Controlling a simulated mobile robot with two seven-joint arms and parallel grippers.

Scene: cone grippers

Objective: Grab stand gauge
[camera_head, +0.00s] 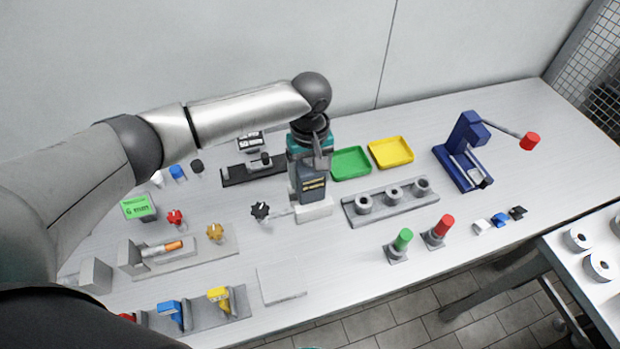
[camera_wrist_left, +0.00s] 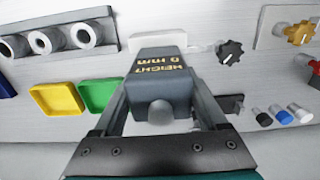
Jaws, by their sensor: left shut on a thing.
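The stand gauge (camera_head: 313,187) is a dark grey block with yellow lettering, upright at the middle of the table above a pale base (camera_head: 315,209). In the left wrist view the gauge (camera_wrist_left: 160,75) reads "HEIGHT 0 mm" and sits between my two fingers. My left gripper (camera_head: 308,172) comes down from above and is shut on the gauge; it also shows in the left wrist view (camera_wrist_left: 160,105). I cannot tell whether the gauge touches its base. My right gripper is not in view.
A green tray (camera_head: 350,163) and a yellow tray (camera_head: 391,152) lie to the right. A grey rack with several rings (camera_head: 391,201) is close by. A black knob (camera_head: 260,210) is just left of the gauge.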

